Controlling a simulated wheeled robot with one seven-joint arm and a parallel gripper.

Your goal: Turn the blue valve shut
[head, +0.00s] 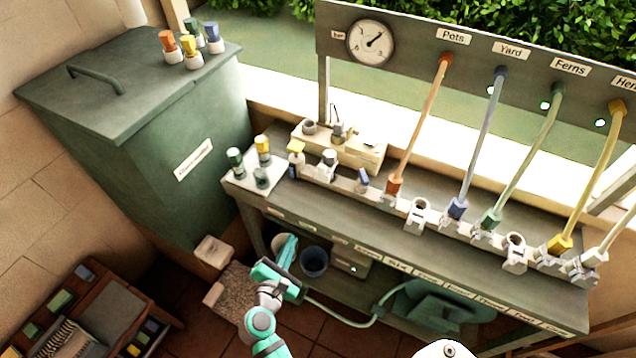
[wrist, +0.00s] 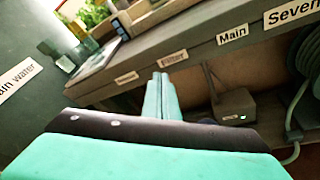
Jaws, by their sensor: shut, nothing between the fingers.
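A small blue valve handle (head: 362,180) appears on the pale pipe row along the bench top, left of the orange hose's connector. A blue hose connector (head: 457,208) sits further right on the row, under the Yard label; I cannot tell for certain which blue part is the valve. My teal gripper (head: 289,240) is below and left of both, in front of the bench and lower than its top. In the wrist view my gripper's fingers (wrist: 161,82) are together and empty, pointing at the bench's labelled front edge. No blue valve can be made out in the wrist view.
The bench front edge (wrist: 200,65) lies ahead of the fingers. A green tank (head: 170,150) stands left. A bucket (head: 314,261) and a coiled green hose (head: 430,305) are under the bench. Several hoses rise to the gauge board (head: 410,45).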

